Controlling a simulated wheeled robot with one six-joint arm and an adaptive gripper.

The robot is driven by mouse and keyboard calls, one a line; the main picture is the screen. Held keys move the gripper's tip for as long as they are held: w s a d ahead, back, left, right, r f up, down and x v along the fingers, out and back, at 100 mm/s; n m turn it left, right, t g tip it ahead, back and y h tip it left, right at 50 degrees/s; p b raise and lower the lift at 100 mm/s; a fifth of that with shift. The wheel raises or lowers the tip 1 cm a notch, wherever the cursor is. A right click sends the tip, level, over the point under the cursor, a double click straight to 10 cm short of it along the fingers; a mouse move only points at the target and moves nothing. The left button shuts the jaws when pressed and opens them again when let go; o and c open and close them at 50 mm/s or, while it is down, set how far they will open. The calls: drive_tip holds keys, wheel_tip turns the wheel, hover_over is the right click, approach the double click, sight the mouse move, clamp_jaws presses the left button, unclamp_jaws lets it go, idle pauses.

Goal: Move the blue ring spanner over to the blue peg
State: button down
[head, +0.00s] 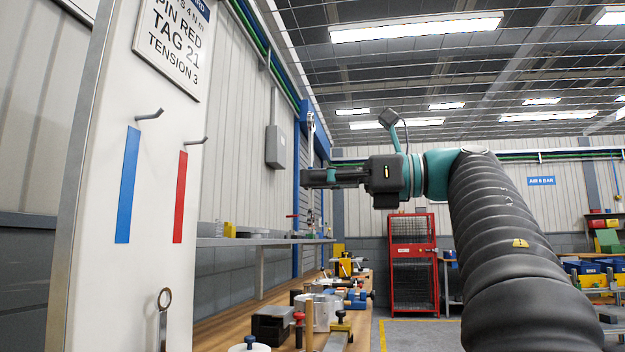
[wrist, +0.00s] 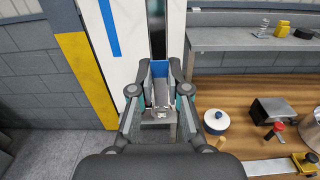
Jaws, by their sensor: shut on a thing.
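My gripper (head: 306,177) is shut on an upright metal spanner (head: 311,138), which stands up above the jaws in the head view. In the wrist view a blue part of the spanner (wrist: 159,68) shows between the fingertips (wrist: 160,78); its lower end is hard to make out. The blue peg (head: 150,115) is a bare metal hook above a blue stripe (head: 128,185) on the white board at left. My gripper is right of the board in the head view, apart from the peg. The wrist view shows the blue stripe (wrist: 109,27), but I cannot make out the peg.
A red-striped peg (head: 195,141) is bare beside the blue one. Another ring spanner (head: 163,318) stands low before the board. A wooden bench (head: 235,325) carries clamps, a blue-white knob (wrist: 216,121) and blocks. A shelf (head: 262,241) runs above it. A red cage (head: 413,262) stands behind.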

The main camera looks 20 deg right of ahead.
drive_tip(key=shift+v, duration=2.1)
idle(0.3)
